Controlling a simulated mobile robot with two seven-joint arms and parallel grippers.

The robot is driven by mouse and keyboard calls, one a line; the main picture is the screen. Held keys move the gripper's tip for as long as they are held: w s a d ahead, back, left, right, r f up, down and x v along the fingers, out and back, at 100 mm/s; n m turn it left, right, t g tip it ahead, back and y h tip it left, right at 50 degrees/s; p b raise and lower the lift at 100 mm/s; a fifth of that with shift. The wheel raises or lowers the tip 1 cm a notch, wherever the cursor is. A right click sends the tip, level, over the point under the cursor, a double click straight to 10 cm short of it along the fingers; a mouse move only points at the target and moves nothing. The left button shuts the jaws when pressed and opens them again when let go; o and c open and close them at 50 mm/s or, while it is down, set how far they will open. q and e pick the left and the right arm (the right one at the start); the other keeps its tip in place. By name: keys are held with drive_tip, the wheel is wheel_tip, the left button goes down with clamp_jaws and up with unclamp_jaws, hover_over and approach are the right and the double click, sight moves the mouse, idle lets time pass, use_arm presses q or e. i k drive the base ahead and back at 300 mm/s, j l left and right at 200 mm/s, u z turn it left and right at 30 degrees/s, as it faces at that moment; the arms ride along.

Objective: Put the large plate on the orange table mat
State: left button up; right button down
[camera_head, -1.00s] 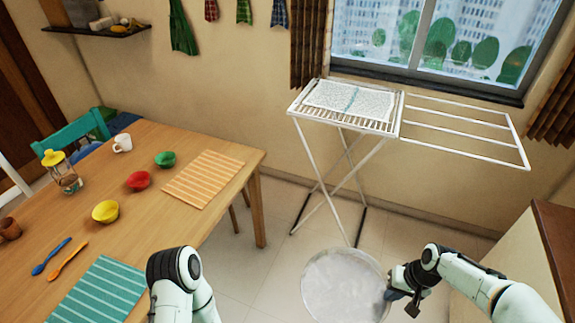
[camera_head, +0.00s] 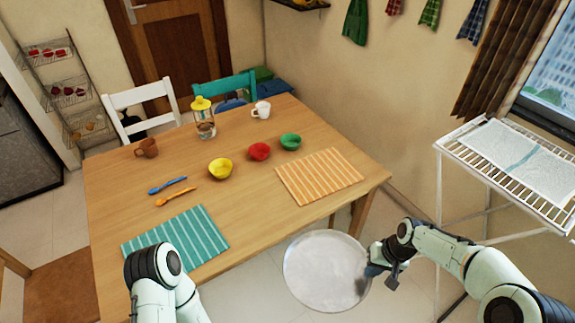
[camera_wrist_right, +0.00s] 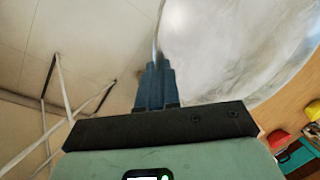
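The large plate (camera_head: 325,270) is round and pale grey-white, held off the table in front of its near right corner. My right gripper (camera_head: 372,268) is shut on the plate's right rim. In the right wrist view the blue fingers (camera_wrist_right: 155,85) pinch the edge of the plate (camera_wrist_right: 235,45). The orange table mat (camera_head: 319,176) is striped and lies flat and bare on the right part of the wooden table (camera_head: 250,215), beyond the plate. My left arm shows at the bottom; its gripper is out of the picture.
A teal striped mat (camera_head: 175,240) lies on the near left. A white mug (camera_head: 261,110) and a drying rack (camera_head: 510,170) are further off.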

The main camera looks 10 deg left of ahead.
sight(319, 174)
drive_tip(key=i+l+u, duration=0.55)
drive_tip(key=u, duration=0.15)
drive_tip(key=l, duration=0.1)
